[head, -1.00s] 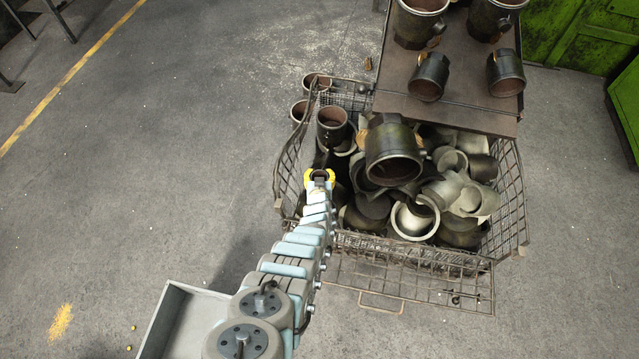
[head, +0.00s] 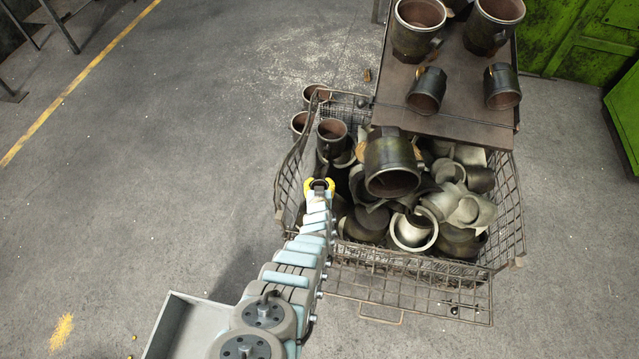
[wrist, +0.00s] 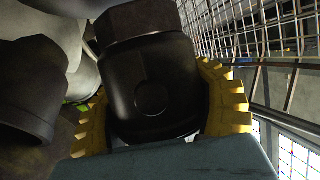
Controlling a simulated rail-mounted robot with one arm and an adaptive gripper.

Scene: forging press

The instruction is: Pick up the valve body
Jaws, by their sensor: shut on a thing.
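My gripper (head: 319,187) is over the left part of a wire basket (head: 285,185). In the wrist view its yellow fingers (wrist: 160,110) are shut on the dark valve body (wrist: 150,85), one finger on each side of its rounded end. A wider collar of the valve body shows above. In the head view, a dark fitting with an open round mouth (head: 332,132) stands just beyond my gripper; I cannot tell whether it is the held one.
The basket holds a heap of grey and dark pipe fittings (head: 415,228), with a large dark one (head: 390,163) on top. A brown table (head: 455,95) with several fittings stands behind. Green cabinets (head: 575,40) are at the back right. The floor (head: 150,190) at left is mostly clear.

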